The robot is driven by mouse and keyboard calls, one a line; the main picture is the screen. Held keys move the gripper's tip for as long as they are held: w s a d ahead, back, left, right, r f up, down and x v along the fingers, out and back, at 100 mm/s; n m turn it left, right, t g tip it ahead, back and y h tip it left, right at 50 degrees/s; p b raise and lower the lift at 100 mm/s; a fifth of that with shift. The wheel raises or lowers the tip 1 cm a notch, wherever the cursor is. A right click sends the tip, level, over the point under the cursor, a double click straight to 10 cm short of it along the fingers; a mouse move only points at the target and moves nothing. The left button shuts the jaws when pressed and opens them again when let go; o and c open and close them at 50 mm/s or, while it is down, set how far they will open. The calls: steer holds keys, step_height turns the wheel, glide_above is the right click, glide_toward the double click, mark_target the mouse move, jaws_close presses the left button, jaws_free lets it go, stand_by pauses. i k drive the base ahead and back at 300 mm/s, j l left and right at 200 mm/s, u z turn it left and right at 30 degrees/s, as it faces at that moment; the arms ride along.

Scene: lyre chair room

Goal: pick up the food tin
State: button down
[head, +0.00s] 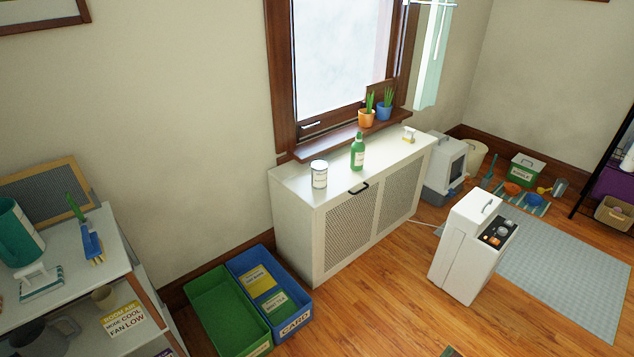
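A white cylindrical tin (319,174) with a grey rim and small dark print stands upright on the white radiator cover (290,184), near its left front corner. It looks like the food tin, but the print is too small to read. A green bottle (357,152) stands to its right, clearly apart from it. My gripper is not in view.
A small white and yellow item (408,134) sits at the cover's right end. A green bin (228,312) and a blue bin (268,288) stand on the floor before the cover's left side. A white appliance (462,250) stands right, with open wooden floor between.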

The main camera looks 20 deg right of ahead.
mark_target(320, 168)
steer(key=i+l, duration=0.35)
steer(key=i+l+u, duration=0.15)
steer(key=i+l, duration=0.6)
steer(key=i+l+u, duration=0.15)
steer(key=i+l, duration=0.55)
steer(key=l, duration=0.15)
steer(key=i+l+u, duration=0.15)
steer(key=i+l, duration=0.15)
steer(key=l, duration=0.15)
steer(key=i+l, duration=0.3)
steer(key=l, duration=0.2)
